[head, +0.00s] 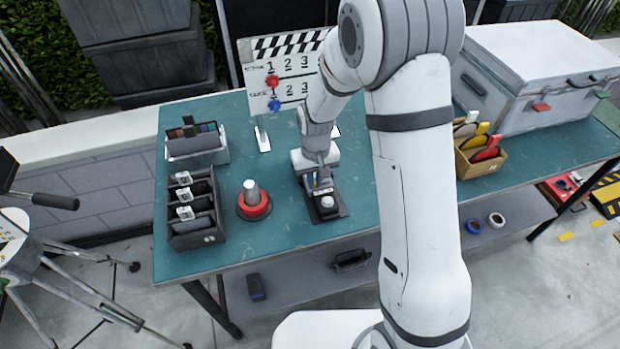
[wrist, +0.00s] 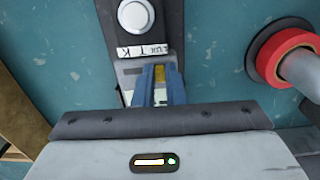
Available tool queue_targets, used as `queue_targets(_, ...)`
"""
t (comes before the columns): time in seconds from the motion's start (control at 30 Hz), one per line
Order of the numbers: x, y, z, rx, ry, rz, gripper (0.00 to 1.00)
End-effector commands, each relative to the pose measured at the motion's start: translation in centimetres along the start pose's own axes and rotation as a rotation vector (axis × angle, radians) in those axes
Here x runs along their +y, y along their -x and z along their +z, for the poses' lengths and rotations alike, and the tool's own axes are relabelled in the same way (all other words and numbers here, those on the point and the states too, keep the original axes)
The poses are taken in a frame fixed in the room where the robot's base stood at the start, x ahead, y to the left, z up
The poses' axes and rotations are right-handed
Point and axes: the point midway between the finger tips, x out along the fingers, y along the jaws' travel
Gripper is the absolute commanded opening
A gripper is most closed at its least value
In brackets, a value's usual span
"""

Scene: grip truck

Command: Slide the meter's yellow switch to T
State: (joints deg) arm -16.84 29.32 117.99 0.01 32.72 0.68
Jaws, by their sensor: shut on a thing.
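The meter (wrist: 112,20) is a dark handheld block with a white dome. It lies on a dark mat on the teal table, and its dome (head: 327,202) shows just in front of my gripper in the head view. A white strip (wrist: 143,50) with small black letters, a T among them, crosses the meter below the dome. The yellow switch (wrist: 160,72) shows between the blue fingers of my gripper (wrist: 159,78), which is shut on it. My gripper (head: 319,184) points down at the meter. The fingers and wrist housing hide much of the switch's track.
A red-based knob-like thing (head: 254,201) stands left of the meter. A black divided box (head: 193,210) is farther left. A clapperboard (head: 284,75) stands behind. A box of coloured-handled tools (head: 480,148) and a white case (head: 540,75) are at right.

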Motion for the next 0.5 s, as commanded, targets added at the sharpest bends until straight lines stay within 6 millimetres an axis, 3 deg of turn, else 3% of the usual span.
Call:
queue_targets(0.17, 1.7, -0.2, -0.1, 0.002, -0.003, 0.000, 0.00)
queue_targets(0.37, 1.7, 0.0, 0.0, 0.001, -0.001, 0.000, 0.00)
queue_targets(0.4, 1.7, 0.0, 0.0, 0.001, -0.001, 0.000, 0.11)
queue_targets(0.5, 1.7, 0.0, 0.0, 0.001, -0.001, 0.000, 0.19)
